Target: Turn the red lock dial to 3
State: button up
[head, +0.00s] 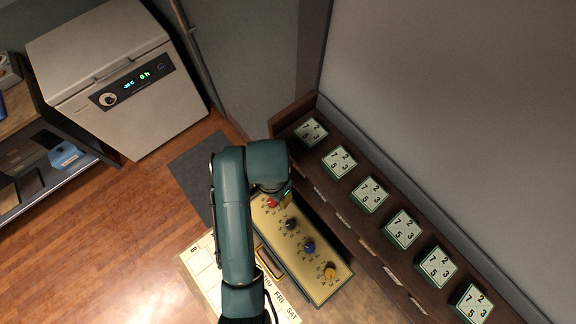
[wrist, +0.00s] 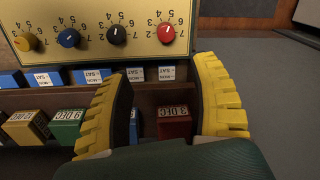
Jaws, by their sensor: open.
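The red dial (wrist: 166,33) is at the right end of a row of dials on a cream panel (wrist: 100,11) in the wrist view. A pale mark shows on its face, but I cannot tell its number. In the head view the red dial (head: 272,204) shows at the upper end of the brass-coloured panel (head: 297,262), partly beside my arm. My gripper (wrist: 163,72) is open and empty, its yellow fingers spread apart. In the wrist view the red dial lies ahead of the gap between the fingertips, apparently not touched. In the head view my arm mostly hides the gripper.
Black (wrist: 116,34), blue (wrist: 68,38) and yellow (wrist: 25,42) dials sit left of the red one. Blue labelled blocks (wrist: 92,76) and a red date block (wrist: 174,122) lie near the fingers. A dark shelf of numbered clock-like boxes (head: 370,195) runs along the wall.

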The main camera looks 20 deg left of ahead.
aim_at(272, 202)
jog(key=f+b, duration=0.1)
jog(key=f, duration=0.4)
jog(key=a+f, duration=0.1)
jog(key=f, duration=0.5)
jog(key=f+b, duration=0.1)
jog(key=f, duration=0.4)
jog(key=shift+w+a+f+b, duration=0.2)
jog(key=shift+w+a+b, duration=0.05)
jog(key=shift+w+b, duration=0.1)
grip_shut()
